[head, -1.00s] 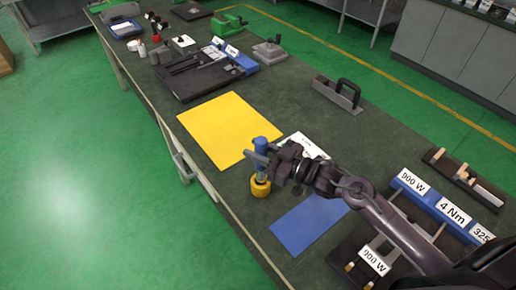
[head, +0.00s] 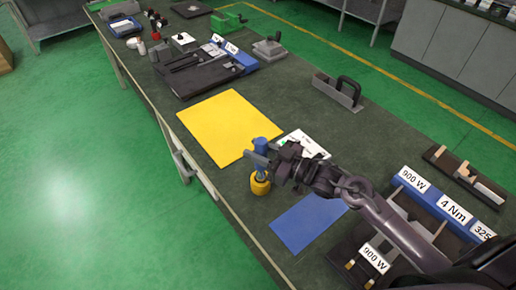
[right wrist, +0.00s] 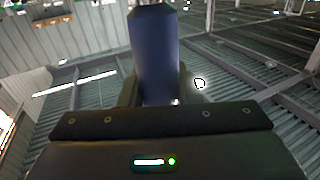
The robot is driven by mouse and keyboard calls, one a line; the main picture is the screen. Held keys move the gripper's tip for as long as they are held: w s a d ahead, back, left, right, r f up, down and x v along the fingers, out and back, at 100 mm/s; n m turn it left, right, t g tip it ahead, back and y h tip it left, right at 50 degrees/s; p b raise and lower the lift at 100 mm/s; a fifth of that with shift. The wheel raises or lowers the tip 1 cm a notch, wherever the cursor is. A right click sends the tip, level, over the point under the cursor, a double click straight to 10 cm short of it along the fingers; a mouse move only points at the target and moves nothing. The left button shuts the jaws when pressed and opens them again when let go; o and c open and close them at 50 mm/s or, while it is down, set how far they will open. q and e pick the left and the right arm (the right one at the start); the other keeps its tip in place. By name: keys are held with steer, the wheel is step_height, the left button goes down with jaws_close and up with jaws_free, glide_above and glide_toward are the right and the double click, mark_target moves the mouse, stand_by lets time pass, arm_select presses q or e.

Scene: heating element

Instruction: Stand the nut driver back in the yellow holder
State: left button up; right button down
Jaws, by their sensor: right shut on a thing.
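The nut driver's blue handle (head: 262,144) stands roughly upright at the front edge of the bench. My right gripper (head: 262,159) is shut on it from the right side. In the right wrist view the dark blue handle (right wrist: 155,55) stands between the fingers. The yellow holder (head: 260,185) is directly below the gripper, and the driver's lower part reaches down to its top. Whether the driver is seated in the holder or just above it I cannot tell. My left gripper is out of view.
A yellow mat (head: 228,125) lies behind the holder and a blue mat (head: 307,222) to its right. A white labelled card (head: 305,143) lies behind my wrist. A grey tray with a black handle (head: 338,92) stands farther back. Labelled racks (head: 440,205) are at the right.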

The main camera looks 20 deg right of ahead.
steer(key=shift+f+b, duration=1.55)
steer(key=shift+f, duration=0.85)
steer(key=c, duration=1.1)
jaws_free()
steer(key=shift+o, duration=0.5)
steer(key=shift+f, duration=0.1)
steer(key=shift+s, duration=0.15)
steer(key=shift+s+d+p, duration=0.25)
steer(key=shift+d+p, duration=0.05)
steer(key=shift+p, duration=0.1)
steer(key=p+v, duration=0.3)
steer(key=v, duration=0.3)
steer(key=shift+s+d, duration=0.25)
steer(key=shift+d, duration=0.05)
